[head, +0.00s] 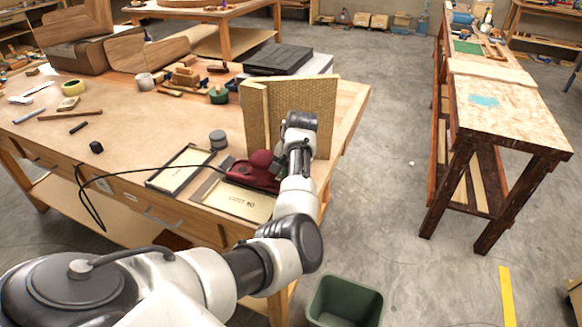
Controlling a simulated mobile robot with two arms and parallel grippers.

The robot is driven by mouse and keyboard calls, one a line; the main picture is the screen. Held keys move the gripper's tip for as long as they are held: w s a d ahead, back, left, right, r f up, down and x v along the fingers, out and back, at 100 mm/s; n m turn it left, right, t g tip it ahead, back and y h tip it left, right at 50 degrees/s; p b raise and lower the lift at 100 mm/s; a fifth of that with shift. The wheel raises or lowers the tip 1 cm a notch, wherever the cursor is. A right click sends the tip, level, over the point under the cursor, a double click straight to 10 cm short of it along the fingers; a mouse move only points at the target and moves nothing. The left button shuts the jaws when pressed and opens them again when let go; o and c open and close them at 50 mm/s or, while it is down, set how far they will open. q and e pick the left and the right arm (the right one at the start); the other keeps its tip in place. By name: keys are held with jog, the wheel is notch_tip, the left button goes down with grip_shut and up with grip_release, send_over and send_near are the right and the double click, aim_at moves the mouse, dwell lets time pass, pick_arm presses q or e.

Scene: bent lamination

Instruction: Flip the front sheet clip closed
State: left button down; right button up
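A dark red sander (250,173) with a black cord sits near the front right corner of the workbench, by a shallow tray labelled grit 80 (229,201). Its front sheet clip is too small and partly covered to make out, so I cannot tell whether it is open or shut. My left gripper (283,163) is at the right side of the sander, very close to it or touching it. Its fingers are dark and partly hidden by the wrist, so their opening does not show. My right gripper is out of view.
Upright tan panels (262,112) stand just behind the gripper. A second shallow tray (181,168) and dark round pucks (218,139) lie left of the sander. The cord (140,168) loops over the bench's front edge. A green bin (345,301) stands on the floor.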

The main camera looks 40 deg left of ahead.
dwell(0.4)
pick_arm(q)
jog(key=c, duration=1.2)
grip_release()
jog(key=shift+c, duration=0.2)
notch_tip(320, 180, up, 11)
jog(key=d+b, duration=0.1)
jog(key=shift+w+d+f, duration=0.2)
jog(key=shift+w+d, duration=0.05)
jog(key=shift+d, duration=0.15)
jog(key=shift+d, duration=0.1)
